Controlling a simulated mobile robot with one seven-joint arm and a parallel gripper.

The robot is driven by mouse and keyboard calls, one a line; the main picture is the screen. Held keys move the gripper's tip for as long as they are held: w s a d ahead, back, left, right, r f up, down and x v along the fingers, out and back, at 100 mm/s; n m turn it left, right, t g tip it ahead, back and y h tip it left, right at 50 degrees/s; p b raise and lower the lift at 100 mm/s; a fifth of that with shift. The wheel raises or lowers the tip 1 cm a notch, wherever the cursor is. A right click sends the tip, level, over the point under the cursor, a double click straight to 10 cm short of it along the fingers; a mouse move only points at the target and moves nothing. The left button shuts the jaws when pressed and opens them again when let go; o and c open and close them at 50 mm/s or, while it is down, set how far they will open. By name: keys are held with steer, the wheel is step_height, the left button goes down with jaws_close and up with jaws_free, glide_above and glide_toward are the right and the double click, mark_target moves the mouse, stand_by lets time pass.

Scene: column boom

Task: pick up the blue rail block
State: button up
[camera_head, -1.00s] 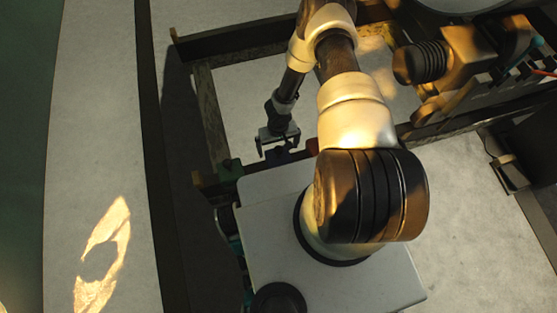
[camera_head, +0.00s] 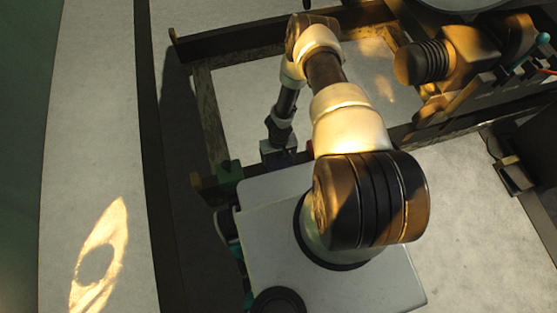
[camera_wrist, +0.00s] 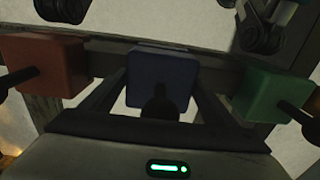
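The blue rail block (camera_wrist: 153,80) is a dark blue cube at the middle of the wrist view, between a red block and a green block. In the head view my gripper (camera_head: 278,152) is small and dark beside the white box edge. Its fingertips and the blue block cannot be told apart there.
The red block (camera_wrist: 45,66) and the green block (camera_wrist: 264,94) flank the blue one closely, near my fingertips. The green block also shows in the head view (camera_head: 230,172). A dark rail (camera_wrist: 110,45) runs behind the blocks. Dark machinery (camera_head: 450,55) stands at upper right.

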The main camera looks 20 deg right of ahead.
steer(key=c, duration=1.4)
